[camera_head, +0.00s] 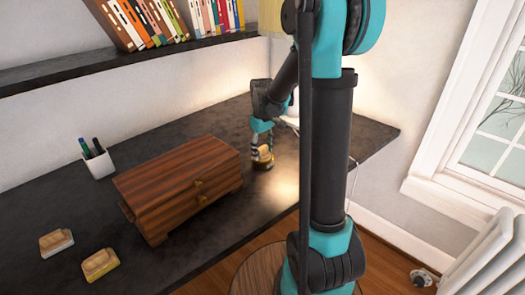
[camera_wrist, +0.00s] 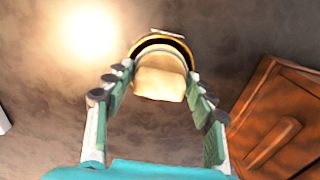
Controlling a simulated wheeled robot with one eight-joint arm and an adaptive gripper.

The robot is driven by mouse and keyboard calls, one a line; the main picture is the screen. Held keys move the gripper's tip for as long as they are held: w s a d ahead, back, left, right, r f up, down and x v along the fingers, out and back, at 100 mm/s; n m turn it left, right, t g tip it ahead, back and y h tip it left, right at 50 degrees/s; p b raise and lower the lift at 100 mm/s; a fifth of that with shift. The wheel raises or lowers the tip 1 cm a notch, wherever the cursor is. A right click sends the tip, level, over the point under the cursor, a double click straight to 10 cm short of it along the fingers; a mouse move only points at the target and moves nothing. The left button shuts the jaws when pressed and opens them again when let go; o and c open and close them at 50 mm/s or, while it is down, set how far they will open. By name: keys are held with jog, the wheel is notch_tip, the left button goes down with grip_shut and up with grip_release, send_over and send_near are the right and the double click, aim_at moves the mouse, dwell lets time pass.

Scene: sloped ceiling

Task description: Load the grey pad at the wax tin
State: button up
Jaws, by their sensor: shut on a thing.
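My gripper (camera_head: 262,146) points down near the far side of the desk. In the wrist view my gripper (camera_wrist: 160,75) has its two fingers on either side of a pad with a cream-tan block (camera_wrist: 159,84) and holds it. The face of this pad is mostly hidden, so I cannot clearly tell its colour. The wax tin (camera_wrist: 160,39) is round, with a gold rim and a dark inside. It lies right beyond and under the pad, which overlaps it in view; whether they touch I cannot tell. The tin (camera_head: 263,164) also shows under my gripper in the head view.
A wooden chest (camera_head: 180,184) with small knobs stands close to the left of the tin. Two more block-backed pads, one whitish (camera_head: 56,242) and one yellow (camera_head: 100,264), lie at the front left. A white pen cup (camera_head: 98,163) stands behind. The desk right of the tin is clear.

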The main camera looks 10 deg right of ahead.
aim_at(263, 148)
jog(key=shift+r, duration=3.5)
